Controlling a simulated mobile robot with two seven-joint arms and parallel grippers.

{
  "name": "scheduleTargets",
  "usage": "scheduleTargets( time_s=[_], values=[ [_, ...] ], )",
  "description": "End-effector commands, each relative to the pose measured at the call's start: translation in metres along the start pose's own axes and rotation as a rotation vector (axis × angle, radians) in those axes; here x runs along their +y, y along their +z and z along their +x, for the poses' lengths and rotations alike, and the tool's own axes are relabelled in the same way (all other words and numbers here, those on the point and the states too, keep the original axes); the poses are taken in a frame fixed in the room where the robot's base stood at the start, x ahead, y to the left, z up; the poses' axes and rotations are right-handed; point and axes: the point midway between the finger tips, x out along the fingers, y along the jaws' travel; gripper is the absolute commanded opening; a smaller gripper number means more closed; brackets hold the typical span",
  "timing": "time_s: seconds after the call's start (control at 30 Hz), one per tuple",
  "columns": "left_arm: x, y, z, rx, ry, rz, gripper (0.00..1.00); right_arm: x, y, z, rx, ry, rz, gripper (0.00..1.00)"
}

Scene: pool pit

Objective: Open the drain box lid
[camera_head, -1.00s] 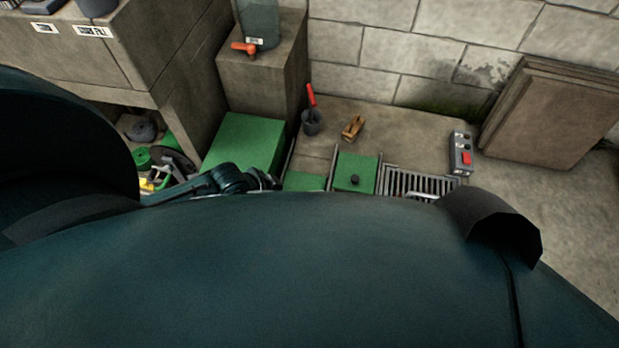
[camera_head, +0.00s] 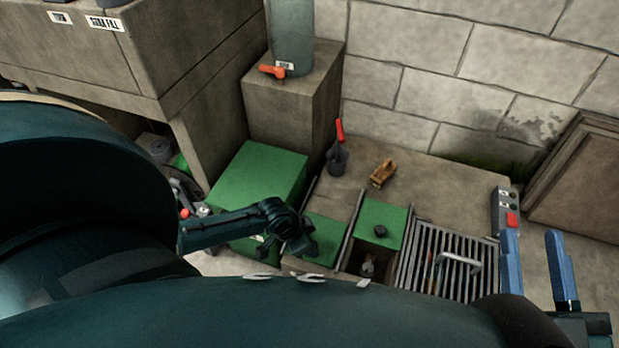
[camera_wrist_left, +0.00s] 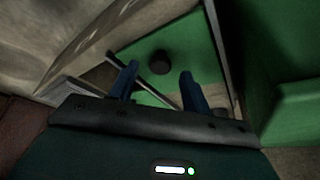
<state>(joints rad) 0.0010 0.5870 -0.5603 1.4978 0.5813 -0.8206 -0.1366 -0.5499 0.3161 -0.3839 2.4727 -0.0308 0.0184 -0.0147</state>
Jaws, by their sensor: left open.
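The drain box lid (camera_head: 386,216) is a green panel with a black round knob (camera_head: 380,231), lying between rails left of the metal grate (camera_head: 447,262) in the head view. A dark opening with a small object in it shows at its near edge. In the left wrist view the green lid (camera_wrist_left: 194,48) lies ahead of my left gripper (camera_wrist_left: 158,72). Its fingers are open, with the knob (camera_wrist_left: 160,62) appearing between and slightly beyond the tips; contact cannot be told. My right gripper (camera_head: 532,238) is open and empty near the grate's right side.
A large green box (camera_head: 250,178) stands left of the lid. Behind are a black cup with a red-handled tool (camera_head: 338,160), a wooden block (camera_head: 383,173) and a switch box (camera_head: 508,210). A block wall closes the back. My body hides the near floor.

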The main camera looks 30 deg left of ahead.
Motion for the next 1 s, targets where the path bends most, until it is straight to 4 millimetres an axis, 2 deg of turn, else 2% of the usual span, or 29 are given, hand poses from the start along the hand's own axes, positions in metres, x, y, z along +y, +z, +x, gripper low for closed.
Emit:
scheduleTargets(
  time_s=[0.03, 0.13, 0.5, 1.0],
  values=[
    [0.000, 0.000, 0.009, 0.001, 0.000, -0.001, 0.48, 0.002, -0.002, 0.003, 0.034, -0.004, -0.024, 0.36],
    [0.000, 0.000, 0.015, 0.001, -0.001, 0.000, 0.48, 0.004, -0.008, 0.006, 0.073, -0.007, -0.048, 0.36],
    [0.000, -0.001, 0.017, 0.001, -0.001, 0.000, 0.47, 0.006, -0.013, 0.008, 0.095, -0.009, -0.063, 0.36],
    [0.000, 0.000, 0.017, 0.001, -0.001, 0.000, 0.06, 0.006, -0.013, 0.008, 0.094, -0.009, -0.063, 0.36]
  ],
)
